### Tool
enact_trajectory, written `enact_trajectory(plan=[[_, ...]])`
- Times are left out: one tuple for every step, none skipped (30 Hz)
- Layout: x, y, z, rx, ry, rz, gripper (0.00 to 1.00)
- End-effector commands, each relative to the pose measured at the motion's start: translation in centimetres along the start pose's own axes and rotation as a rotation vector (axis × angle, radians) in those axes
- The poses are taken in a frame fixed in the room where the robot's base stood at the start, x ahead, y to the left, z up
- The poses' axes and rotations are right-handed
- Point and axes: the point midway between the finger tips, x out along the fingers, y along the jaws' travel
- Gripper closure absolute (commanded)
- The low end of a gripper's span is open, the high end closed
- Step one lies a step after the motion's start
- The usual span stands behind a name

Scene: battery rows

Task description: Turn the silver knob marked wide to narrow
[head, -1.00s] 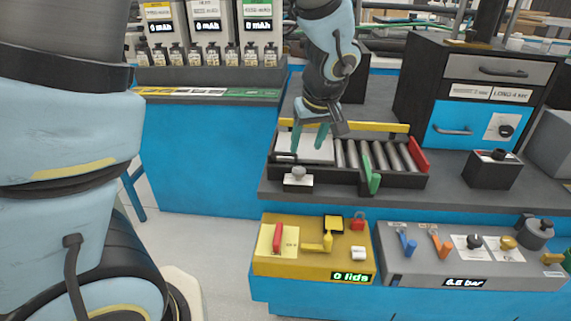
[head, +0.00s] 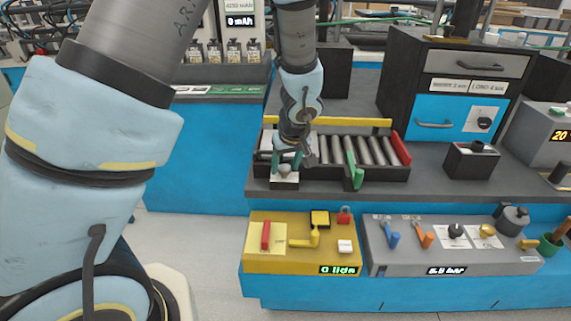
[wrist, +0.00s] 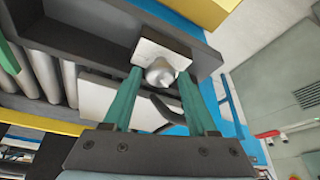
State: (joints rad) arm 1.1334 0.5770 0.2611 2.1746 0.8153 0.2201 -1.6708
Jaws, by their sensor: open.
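The silver knob (head: 284,170) sits on a small block with a white top (head: 285,182) at the front left of the roller conveyor. Its marking cannot be read. My gripper (head: 287,160) is open, with its green fingers pointing down just above and around the knob. In the wrist view the knob (wrist: 160,71) lies between the two fingertips (wrist: 161,76), with a gap visible on each side. Whether a finger touches it cannot be told. A white plate (wrist: 98,98) also shows behind the fingers.
The roller conveyor (head: 352,152) has a green lever (head: 353,179) and a red end piece (head: 401,148) to the right. A yellow panel (head: 280,256) and a grey panel (head: 420,258) with levers stand in front, lower down. A yellow bar (head: 350,122) runs behind the rollers.

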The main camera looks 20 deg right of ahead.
Motion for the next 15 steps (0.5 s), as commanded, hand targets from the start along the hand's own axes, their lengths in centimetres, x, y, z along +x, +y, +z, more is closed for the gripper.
enact_trajectory(plan=[[-0.01,-0.01,0.00,0.000,0.000,0.000,0.42],[-0.01,-0.01,0.00,0.000,0.000,0.000,0.43],[-0.01,-0.01,0.00,0.000,0.000,0.000,0.48],[-0.01,-0.02,0.00,0.000,0.000,0.000,0.51],[-0.01,-0.02,0.00,0.000,0.000,0.000,0.54],[-0.01,-0.02,0.00,0.000,0.000,-0.001,0.59],[-0.01,-0.02,0.00,0.000,0.000,-0.001,0.62],[-0.02,-0.02,0.00,0.000,0.000,-0.001,0.66],[-0.02,-0.02,0.00,0.000,0.000,-0.001,0.70],[-0.02,-0.03,0.00,0.000,0.000,-0.001,0.73],[-0.02,-0.02,0.00,0.000,0.000,-0.001,0.77],[-0.02,-0.02,0.00,0.000,0.000,-0.001,0.81],[-0.02,-0.03,0.00,0.000,0.000,-0.001,0.85],[-0.02,-0.03,0.00,0.000,0.000,-0.001,0.88],[-0.02,-0.02,0.00,0.000,0.000,-0.001,0.93]])
